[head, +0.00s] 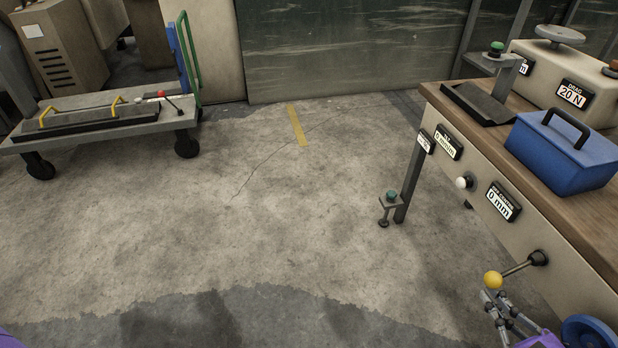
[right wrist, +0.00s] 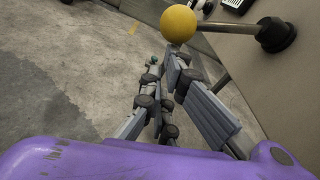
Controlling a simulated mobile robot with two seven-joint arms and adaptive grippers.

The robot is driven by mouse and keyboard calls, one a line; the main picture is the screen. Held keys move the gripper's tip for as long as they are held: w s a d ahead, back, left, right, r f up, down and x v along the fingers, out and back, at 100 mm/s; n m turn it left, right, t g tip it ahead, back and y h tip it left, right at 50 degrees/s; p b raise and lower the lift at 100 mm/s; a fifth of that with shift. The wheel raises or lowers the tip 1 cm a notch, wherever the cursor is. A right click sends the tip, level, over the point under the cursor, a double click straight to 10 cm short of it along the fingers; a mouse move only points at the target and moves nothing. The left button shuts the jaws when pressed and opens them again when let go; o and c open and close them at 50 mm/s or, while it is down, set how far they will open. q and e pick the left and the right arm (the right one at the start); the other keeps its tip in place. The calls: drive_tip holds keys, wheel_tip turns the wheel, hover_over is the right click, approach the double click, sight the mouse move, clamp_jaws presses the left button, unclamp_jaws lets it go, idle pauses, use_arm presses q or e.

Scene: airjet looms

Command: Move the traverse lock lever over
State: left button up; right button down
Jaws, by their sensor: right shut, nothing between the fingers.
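A lever with a yellow ball knob (head: 493,280) sticks out from a black boss (head: 538,258) on the front panel of the bench at the right. Its rod points left in the head view. In the right wrist view the yellow knob (right wrist: 178,24) is at the top, just beyond the fingers. My right gripper (head: 489,296) is shut and empty, close below the knob. Its closed fingers (right wrist: 163,68) show in the right wrist view; whether they touch the knob I cannot tell. My left gripper is not in view.
The bench (head: 590,238) carries a blue lidded box (head: 563,150), a dark tray (head: 478,103) and a "20 N" drag unit (head: 603,105). Its front has a white knob (head: 461,183) and displays. A blue handwheel (head: 590,334) is near my right gripper. A cart (head: 90,133) stands left; floor between is clear.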

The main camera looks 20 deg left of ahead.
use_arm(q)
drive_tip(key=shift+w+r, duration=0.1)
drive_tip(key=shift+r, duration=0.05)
use_arm(e)
drive_tip(key=shift+a+r, duration=0.1)
